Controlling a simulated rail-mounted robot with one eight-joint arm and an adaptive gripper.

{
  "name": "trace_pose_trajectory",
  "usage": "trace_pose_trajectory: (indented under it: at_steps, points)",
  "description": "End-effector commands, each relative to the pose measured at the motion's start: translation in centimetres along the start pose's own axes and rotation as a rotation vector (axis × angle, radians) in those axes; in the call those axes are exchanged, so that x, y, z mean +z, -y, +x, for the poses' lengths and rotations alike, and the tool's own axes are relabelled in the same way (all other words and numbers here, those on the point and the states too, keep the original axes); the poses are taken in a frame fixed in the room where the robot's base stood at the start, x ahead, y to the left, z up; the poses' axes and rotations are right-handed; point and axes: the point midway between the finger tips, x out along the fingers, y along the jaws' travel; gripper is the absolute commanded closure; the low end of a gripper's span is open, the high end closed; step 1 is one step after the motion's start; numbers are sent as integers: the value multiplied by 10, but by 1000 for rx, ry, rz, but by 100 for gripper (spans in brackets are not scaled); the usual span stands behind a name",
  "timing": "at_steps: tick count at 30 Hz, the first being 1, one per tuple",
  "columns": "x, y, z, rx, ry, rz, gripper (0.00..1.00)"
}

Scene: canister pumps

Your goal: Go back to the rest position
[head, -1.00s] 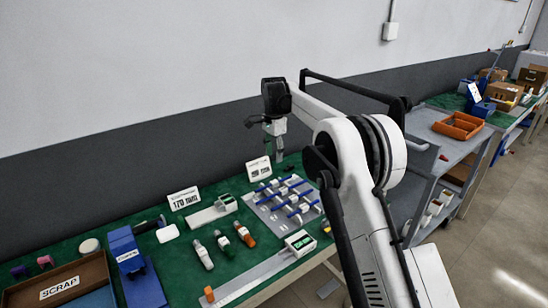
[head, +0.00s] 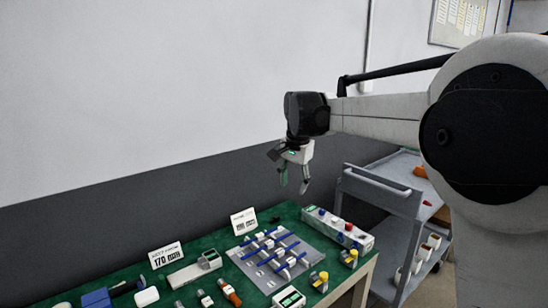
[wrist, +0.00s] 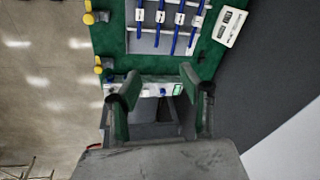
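My gripper (head: 294,188) hangs from the wrist above the far right part of the green bench, well clear of it, fingers pointing down. Its two fingers are spread apart with nothing between them. In the wrist view the open fingers (wrist: 160,92) show with a white box with coloured knobs (wrist: 150,86) far below, partly hidden by the fingers. In the head view that box (head: 352,238) stands at the bench's right end.
A grey plate with several blue-rod parts (head: 243,267) lies on the green bench (head: 222,256). Signs (head: 166,257), small pumps (head: 229,294) and yellow-topped pieces (head: 348,256) stand around it. A grey cart (head: 380,192) is on the right. The air around my gripper looks clear.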

Motion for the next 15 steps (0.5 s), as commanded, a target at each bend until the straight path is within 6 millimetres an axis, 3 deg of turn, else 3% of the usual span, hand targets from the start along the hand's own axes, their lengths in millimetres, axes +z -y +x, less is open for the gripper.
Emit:
trace_pose_trajectory:
  at_steps: [6,15]
  points:
    - [24,-52,-35,-35,-49,-84,60]
    - [67,-124,-65,-71,-123,-201,60]
